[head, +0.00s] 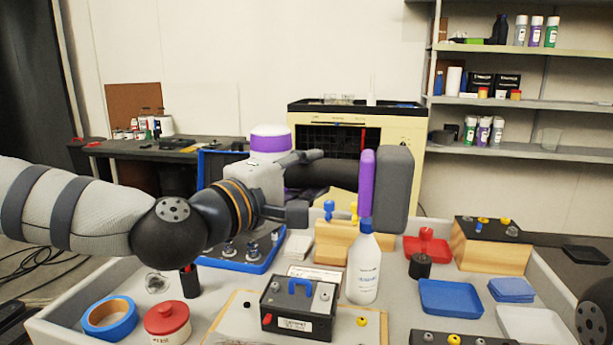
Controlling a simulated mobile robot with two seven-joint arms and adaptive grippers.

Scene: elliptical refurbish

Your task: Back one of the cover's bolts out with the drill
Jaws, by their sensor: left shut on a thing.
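My left gripper (298,187) is shut on the dark handle (335,175) of what looks like the drill, held sideways above the bench. Its purple (367,188) and grey (396,190) end block points right. A white and purple round part (270,141) shows behind my wrist; I cannot tell for sure that it belongs to the drill. The drill's tip is not visible. A black box-like unit with a label, probably with the cover (298,302) on top, sits below, with a blue handle (300,285) and a grey bolt-like knob (323,291). My right gripper is out of view.
A white bottle (363,272) stands just behind the unit, under the drill's end block. A wooden block (345,244) with coloured knobs, a blue tray (451,297), a red pot (167,321) and a blue tape roll (109,317) crowd the bench. Shelves stand at the back right.

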